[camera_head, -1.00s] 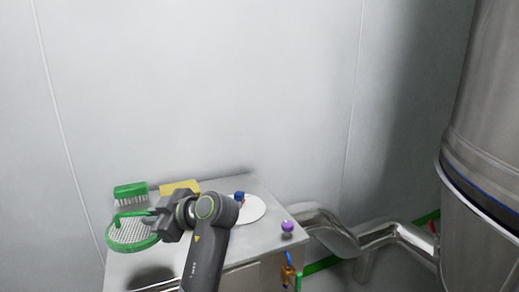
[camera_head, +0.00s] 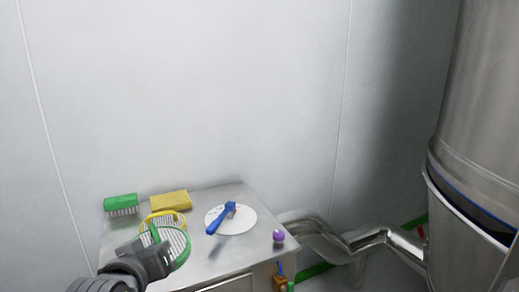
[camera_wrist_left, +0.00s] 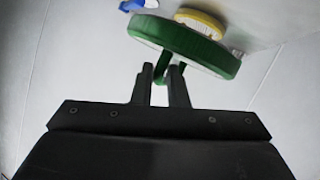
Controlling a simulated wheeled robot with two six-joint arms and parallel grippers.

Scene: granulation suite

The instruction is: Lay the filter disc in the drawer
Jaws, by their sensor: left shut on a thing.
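The filter disc (camera_head: 180,246) is a mesh disc with a green rim. My left gripper (camera_head: 158,250) is shut on its green handle and holds it tilted above the front left of the steel cabinet top. In the left wrist view the green rim (camera_wrist_left: 185,45) is just beyond the fingers (camera_wrist_left: 163,75), with the handle between them. The drawer front (camera_head: 232,285) seems to be at the bottom edge of the head view, mostly cut off; I cannot tell whether it is open. My right gripper is out of view.
A yellow-rimmed mesh disc (camera_head: 150,221) lies behind the green one. A green brush (camera_head: 122,204), a yellow sponge (camera_head: 170,201), a white plate (camera_head: 243,222) under a blue-handled tool (camera_head: 221,217), and a purple ball (camera_head: 278,236) are on the cabinet top (camera_head: 215,262). Pipes run right.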

